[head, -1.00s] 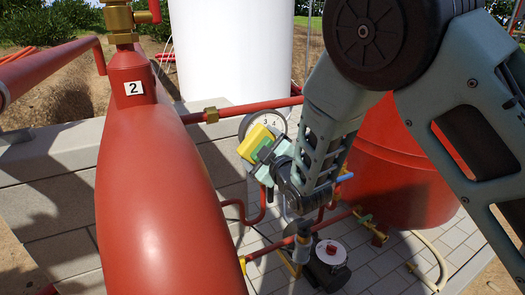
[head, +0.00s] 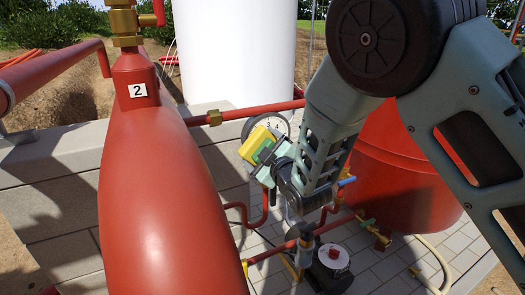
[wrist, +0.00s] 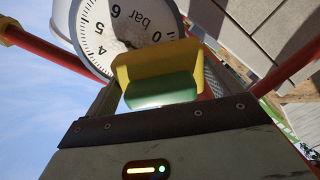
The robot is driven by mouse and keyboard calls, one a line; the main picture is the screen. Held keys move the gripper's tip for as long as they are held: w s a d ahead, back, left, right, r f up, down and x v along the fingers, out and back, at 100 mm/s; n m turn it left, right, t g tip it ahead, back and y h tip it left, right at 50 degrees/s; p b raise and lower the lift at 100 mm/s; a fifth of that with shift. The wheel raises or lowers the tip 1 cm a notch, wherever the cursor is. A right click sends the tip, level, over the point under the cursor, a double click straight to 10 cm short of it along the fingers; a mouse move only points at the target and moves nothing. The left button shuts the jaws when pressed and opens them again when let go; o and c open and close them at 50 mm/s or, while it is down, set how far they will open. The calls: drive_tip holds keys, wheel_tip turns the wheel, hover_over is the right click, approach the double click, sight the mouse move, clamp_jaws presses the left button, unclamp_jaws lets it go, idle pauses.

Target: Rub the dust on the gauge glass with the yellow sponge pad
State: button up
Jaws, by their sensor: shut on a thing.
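The pressure gauge (head: 282,122) has a round white dial with black numbers and a grey rim. It also fills the top left of the wrist view (wrist: 92,38), where "bar" is readable. The sponge pad (head: 255,140), yellow with a green layer, is in my gripper (head: 268,156). In the wrist view the yellow side (wrist: 155,66) faces the gauge and covers the dial's lower edge. My gripper's fingers are shut on the pad from both sides. I cannot tell whether the pad touches the glass.
A large red tank (head: 170,200) labelled 2 stands left of my arm. A red horizontal pipe (head: 245,111) runs behind the gauge. A white tank (head: 235,50) is at the back, a red vessel (head: 400,185) at the right. Thin red pipes and a pump (head: 330,262) lie below.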

drive_tip(key=shift+x, duration=0.85)
drive_tip(key=shift+d, duration=0.15)
drive_tip(key=shift+w+d+b, duration=0.25)
drive_tip(key=shift+d+b, duration=0.1)
drive_tip(key=shift+d, duration=0.35)
drive_tip(key=shift+w+d+b, duration=0.25)
drive_tip(key=shift+d+b, duration=0.05)
drive_tip(key=shift+d, duration=0.4)
drive_tip(key=w+d+b, duration=0.2)
drive_tip(key=w+d, duration=0.1)
drive_tip(key=d, duration=0.3)
drive_tip(key=shift+b, duration=0.3)
drive_tip(key=shift+d+r, duration=0.1)
drive_tip(key=shift+s+a+b, duration=0.3)
drive_tip(key=shift+s+a, duration=0.2)
drive_tip(key=shift+a, duration=0.55)
drive_tip(key=shift+s+a+b, duration=0.3)
drive_tip(key=shift+s+a, duration=0.2)
drive_tip(key=shift+a, duration=0.55)
drive_tip(key=shift+s+a+b, duration=0.3)
drive_tip(key=shift+s+a, duration=0.2)
drive_tip(key=shift+a, duration=0.5)
drive_tip(key=shift+s+a+b, duration=0.15)
drive_tip(key=shift+s+a, duration=0.1)
drive_tip(key=shift+a, duration=0.55)
drive_tip(key=shift+s+a+b, duration=0.15)
drive_tip(key=shift+s+a, duration=0.1)
drive_tip(key=shift+a, duration=0.5)
